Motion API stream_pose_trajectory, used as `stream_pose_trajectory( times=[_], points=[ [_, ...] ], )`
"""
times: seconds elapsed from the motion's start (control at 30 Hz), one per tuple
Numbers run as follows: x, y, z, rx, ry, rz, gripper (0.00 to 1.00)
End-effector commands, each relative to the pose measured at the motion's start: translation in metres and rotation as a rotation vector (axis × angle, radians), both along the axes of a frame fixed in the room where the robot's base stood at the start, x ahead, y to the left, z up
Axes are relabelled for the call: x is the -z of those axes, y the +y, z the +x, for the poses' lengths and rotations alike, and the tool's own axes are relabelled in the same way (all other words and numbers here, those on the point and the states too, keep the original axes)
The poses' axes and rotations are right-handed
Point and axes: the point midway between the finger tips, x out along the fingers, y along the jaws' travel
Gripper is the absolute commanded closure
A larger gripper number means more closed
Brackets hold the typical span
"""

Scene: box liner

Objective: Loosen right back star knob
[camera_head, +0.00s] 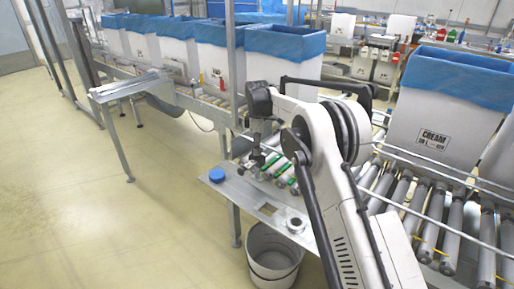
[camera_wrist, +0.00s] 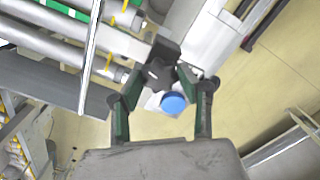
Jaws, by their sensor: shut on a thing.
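My gripper (camera_wrist: 160,78) shows in the wrist view with its two green-padded fingers closing in from either side. It is shut on a small dark part, which I take to be the right back star knob (camera_wrist: 161,71), at the end of a metal bracket by the rollers. In the head view my gripper (camera_head: 257,158) points down at the near edge of the roller conveyor. The knob cannot be picked out there.
A blue round object (camera_head: 216,175) rests on a metal shelf (camera_head: 238,198) beside my gripper. A grey bin (camera_head: 273,255) stands below. Conveyor rollers (camera_head: 410,212) and a white box with blue liner (camera_head: 445,115) are at right. The floor at left is clear.

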Motion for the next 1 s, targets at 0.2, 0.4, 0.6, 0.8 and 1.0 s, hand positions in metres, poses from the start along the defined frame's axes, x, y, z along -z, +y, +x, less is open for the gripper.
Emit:
stream_pose_trajectory(
  times=[0.2, 0.4, 0.6, 0.8, 1.0],
  points=[
    [0.0, 0.0, 0.0, -0.011, -0.001, 0.0, 0.91],
    [0.0, 0.0, 0.0, -0.011, -0.001, 0.0, 0.91],
    [0.0, 0.0, 0.0, -0.01, -0.001, 0.0, 0.46],
    [0.0, 0.0, 0.0, -0.01, 0.0, 0.0, 0.46],
    [-0.011, 0.0, 0.0, -0.01, 0.0, 0.0, 0.46]
  ],
)
